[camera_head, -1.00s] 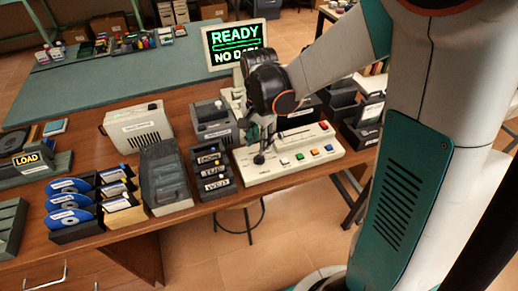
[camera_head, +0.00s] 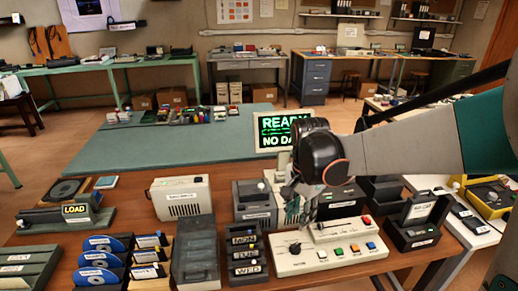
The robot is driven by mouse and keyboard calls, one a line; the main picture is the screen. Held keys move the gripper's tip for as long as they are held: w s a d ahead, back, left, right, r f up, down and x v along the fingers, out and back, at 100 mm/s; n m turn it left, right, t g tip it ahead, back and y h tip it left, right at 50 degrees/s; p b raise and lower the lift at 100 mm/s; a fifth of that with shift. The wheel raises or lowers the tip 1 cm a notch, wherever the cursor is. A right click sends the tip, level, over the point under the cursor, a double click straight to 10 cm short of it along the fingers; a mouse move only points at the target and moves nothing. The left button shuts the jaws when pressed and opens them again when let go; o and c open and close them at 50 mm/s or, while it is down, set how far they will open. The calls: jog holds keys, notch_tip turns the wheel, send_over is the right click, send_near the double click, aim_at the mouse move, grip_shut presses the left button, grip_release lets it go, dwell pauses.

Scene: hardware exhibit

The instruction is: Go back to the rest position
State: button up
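My gripper (camera_head: 294,207) hangs at the end of my arm, above the back left part of the cream control panel (camera_head: 345,258). Its fingers are small and dark against the devices behind, so I cannot tell whether they are open or shut. I see nothing clearly held. The panel has a black knob, a slider with a red end and several coloured buttons. My arm comes in from the right edge and partly covers the monitor (camera_head: 257,141), which reads READY and NO DATA.
Several things crowd the wooden desk: a label box (camera_head: 182,197), a grey box (camera_head: 254,205), a day rack (camera_head: 246,260), disc holders (camera_head: 100,264) and a black box (camera_head: 416,222). A green mat (camera_head: 150,150) lies behind. A white table (camera_head: 472,228) stands at right.

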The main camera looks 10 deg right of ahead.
jog(key=s+r+n+t, duration=0.3)
jog(key=s+n, duration=0.3)
jog(key=s, duration=0.1)
jog(key=s+r+n+t, duration=0.4)
jog(key=s+n, duration=0.2)
jog(key=s, duration=0.2)
jog(key=shift+r, duration=0.3)
jog(key=shift+d, duration=0.1)
dwell(1.2)
